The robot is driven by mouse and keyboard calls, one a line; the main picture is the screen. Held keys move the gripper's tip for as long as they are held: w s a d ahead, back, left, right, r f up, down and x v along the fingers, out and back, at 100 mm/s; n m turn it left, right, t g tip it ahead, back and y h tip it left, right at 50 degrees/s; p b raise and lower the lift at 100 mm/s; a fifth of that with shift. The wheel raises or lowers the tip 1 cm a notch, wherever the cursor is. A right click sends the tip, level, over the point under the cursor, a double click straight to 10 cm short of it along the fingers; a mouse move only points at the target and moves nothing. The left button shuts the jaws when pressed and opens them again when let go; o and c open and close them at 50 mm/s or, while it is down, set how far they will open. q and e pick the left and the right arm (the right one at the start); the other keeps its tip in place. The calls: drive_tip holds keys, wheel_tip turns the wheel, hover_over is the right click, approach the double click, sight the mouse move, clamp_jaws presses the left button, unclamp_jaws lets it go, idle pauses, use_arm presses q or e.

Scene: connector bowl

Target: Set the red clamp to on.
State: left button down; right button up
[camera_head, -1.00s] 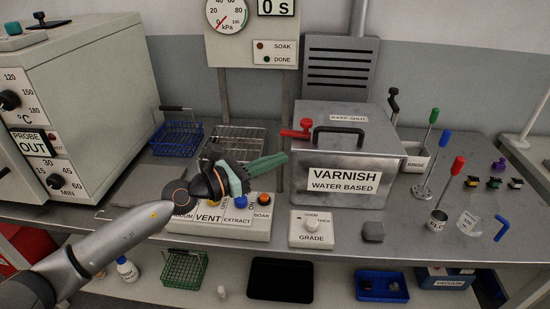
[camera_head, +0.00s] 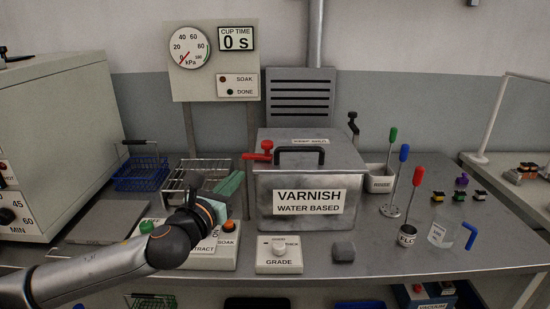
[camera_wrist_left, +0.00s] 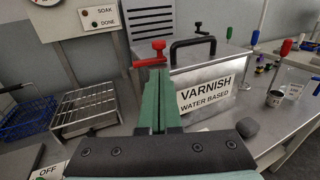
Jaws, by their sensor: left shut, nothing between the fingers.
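The red clamp (camera_head: 260,154) sits at the left top edge of the grey metal varnish box (camera_head: 262,190), with its red arm lying over the front-left corner and its knob upright. It also shows in the left wrist view (camera_wrist_left: 157,51), just beyond the fingertips. My left gripper (camera_head: 232,182) has green fingers, shut and empty, in front of and to the left of the box, below the clamp. In the left wrist view the shut fingers (camera_wrist_left: 156,80) point at the clamp; I cannot tell whether they touch it. My right gripper is out of view.
A wire rack (camera_head: 195,172) and a blue basket (camera_head: 142,170) stand left of the box. A control panel (camera_head: 220,252) lies under my left arm. The grade box (camera_head: 279,256) and a grey block (camera_head: 343,251) lie in front. Upright tools in red, green and blue stand at right.

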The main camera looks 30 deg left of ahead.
sight(265, 148)
use_arm(q)
drive_tip(key=w+a, duration=0.1)
drive_tip(key=w, duration=0.3)
drive_tip(key=w+p, duration=0.1)
drive_tip(key=w, duration=0.4)
drive_tip(key=w+a, duration=0.1)
drive_tip(key=w, duration=0.3)
drive_tip(key=shift+w+a+p, duration=0.3)
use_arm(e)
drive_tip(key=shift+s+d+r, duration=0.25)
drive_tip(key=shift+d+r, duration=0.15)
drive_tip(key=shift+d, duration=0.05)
